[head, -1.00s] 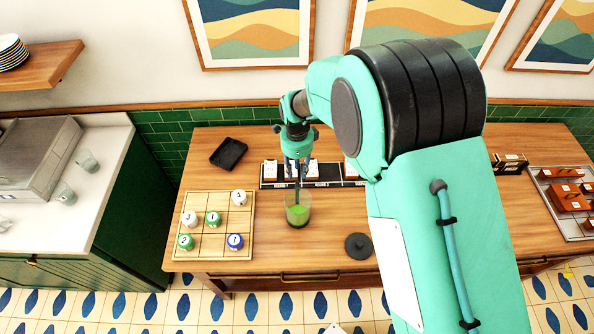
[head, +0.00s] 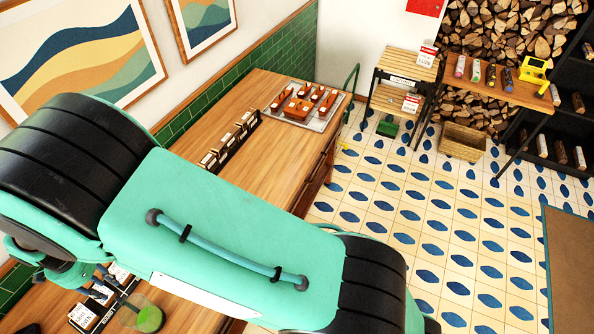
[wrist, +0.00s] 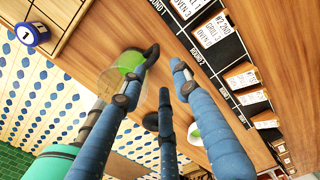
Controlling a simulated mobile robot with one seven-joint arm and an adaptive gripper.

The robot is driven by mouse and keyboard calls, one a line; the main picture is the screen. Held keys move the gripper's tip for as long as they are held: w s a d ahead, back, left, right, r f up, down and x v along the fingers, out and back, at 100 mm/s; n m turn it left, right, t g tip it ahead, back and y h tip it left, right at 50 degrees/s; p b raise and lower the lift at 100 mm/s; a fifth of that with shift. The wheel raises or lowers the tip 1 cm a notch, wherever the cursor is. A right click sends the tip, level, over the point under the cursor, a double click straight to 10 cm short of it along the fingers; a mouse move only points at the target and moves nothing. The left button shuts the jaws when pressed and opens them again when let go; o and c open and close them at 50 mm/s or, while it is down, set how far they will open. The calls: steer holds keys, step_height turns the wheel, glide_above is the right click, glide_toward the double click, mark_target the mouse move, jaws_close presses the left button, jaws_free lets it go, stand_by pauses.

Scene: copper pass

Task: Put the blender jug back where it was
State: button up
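The blender jug (head: 148,318) is a clear vessel with green contents, upright on the wooden counter at the lower left of the head view. It also shows in the wrist view (wrist: 112,78), left of centre and partly hidden by a blue finger. My gripper (wrist: 165,68) has its three blue fingers spread apart, with nothing visible between them. The left finger overlaps the jug in the wrist view; I cannot tell whether they touch. In the head view, the gripper (head: 106,280) is partly cut off by my arm, just beside and above the jug.
A dark strip with white labelled cards (wrist: 225,50) lies beside the fingers. A numbered blue-and-white piece (wrist: 31,34) sits on a wooden board. Farther along the counter (head: 265,150) are a card stand (head: 230,140) and a tray (head: 325,115). Shelves, firewood and tiled floor lie beyond.

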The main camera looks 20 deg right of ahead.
steer(key=w+d+r+n+t, duration=0.1)
steer(key=w+d+r, duration=0.2)
steer(key=d+r, duration=0.5)
steer(key=w+d+r+n+y, duration=0.1)
steer(key=w+d+r, duration=0.3)
steer(key=d+r, duration=0.35)
steer(key=w+d+r+n+t, duration=0.1)
steer(key=w+d+r, duration=0.2)
steer(key=d+r, duration=0.5)
steer(key=s+d+r+n+t, duration=0.1)
steer(key=d+r, duration=0.4)
steer(key=d, duration=0.4)
steer(key=s+d+r+n, duration=0.15)
steer(key=d+r, duration=0.35)
steer(key=d, duration=0.5)
steer(key=s+d+r+n+t, duration=0.1)
steer(key=s+d+r, duration=0.1)
steer(key=s+d, duration=0.7)
steer(key=s+d+r+n+t+h, duration=0.1)
steer(key=s+d+r+n, duration=0.1)
steer(key=s+d, duration=0.7)
steer(key=d, duration=0.3)
steer(key=shift+s+r+t, duration=0.25)
steer(key=shift+s+t, duration=0.05)
steer(key=shift+s, duration=0.05)
steer(key=shift+d+f, duration=0.1)
step_height(320, 180, down, 17)
steer(key=b, duration=1.7)
steer(key=shift+r, duration=0.2)
